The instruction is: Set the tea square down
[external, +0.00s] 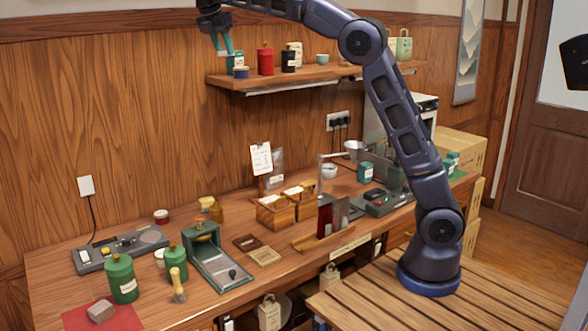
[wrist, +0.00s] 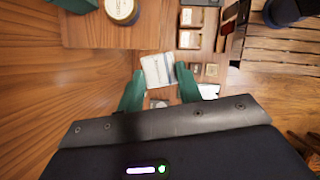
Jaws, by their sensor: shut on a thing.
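My gripper (external: 222,50) is high at the upper left, beside the left end of the wall shelf (external: 300,78). In the wrist view its green fingers (wrist: 158,82) are shut on a small pale square with faint lines, which I take for the tea square (wrist: 157,70). The square looks slightly turned between the fingertips. Far below on the counter lie a dark brown square (external: 247,242) and a tan square (external: 264,256), side by side.
The shelf holds a green tin (external: 235,61), a red canister (external: 265,60) and a dark jar (external: 288,60). The counter carries wooden boxes (external: 273,213), a green press (external: 205,248), green canisters (external: 122,280) and a red mat (external: 122,318). Open air surrounds my gripper on the left.

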